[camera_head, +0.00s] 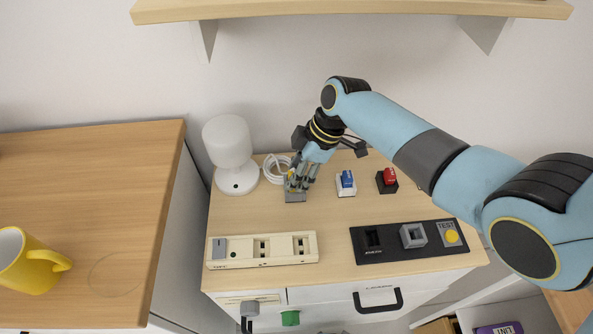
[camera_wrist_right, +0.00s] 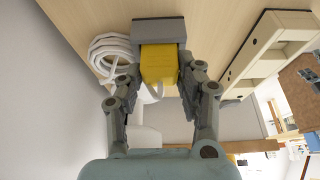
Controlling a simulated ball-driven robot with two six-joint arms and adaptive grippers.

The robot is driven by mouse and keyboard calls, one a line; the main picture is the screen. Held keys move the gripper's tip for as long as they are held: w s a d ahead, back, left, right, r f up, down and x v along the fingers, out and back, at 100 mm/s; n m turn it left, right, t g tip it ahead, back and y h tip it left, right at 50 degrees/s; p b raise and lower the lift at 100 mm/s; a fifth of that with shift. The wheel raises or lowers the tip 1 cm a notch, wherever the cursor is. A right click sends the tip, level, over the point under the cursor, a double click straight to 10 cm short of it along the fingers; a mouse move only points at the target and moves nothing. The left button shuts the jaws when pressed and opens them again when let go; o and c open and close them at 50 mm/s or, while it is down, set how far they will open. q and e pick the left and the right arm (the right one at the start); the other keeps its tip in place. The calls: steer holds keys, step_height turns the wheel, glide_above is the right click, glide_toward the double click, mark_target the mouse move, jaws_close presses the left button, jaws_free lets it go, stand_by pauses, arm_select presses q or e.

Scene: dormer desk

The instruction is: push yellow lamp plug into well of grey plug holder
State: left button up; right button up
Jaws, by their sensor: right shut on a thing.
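My right gripper (camera_head: 300,180) is shut on the yellow lamp plug (camera_wrist_right: 158,66), with one finger on each side of it. In the right wrist view the gripper (camera_wrist_right: 160,78) points at the grey plug holder (camera_wrist_right: 158,29), and the plug's front end meets the holder. I cannot tell how deep the plug sits in the well, which is hidden. In the head view the grey holder (camera_head: 295,196) is on the desk just below the fingertips, and only a little yellow shows between them. My left gripper is not in view.
A white lamp (camera_head: 229,143) and coiled white cable (camera_head: 274,168) stand left of the gripper. A cream strip (camera_head: 262,263) and black panel (camera_head: 375,256) lie in front.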

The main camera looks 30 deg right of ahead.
steer(key=shift+f, duration=0.3)
steer(key=o, duration=1.2)
steer(key=v, duration=0.7)
steer(key=shift+d+r, duration=0.1)
steer(key=shift+r, duration=0.15)
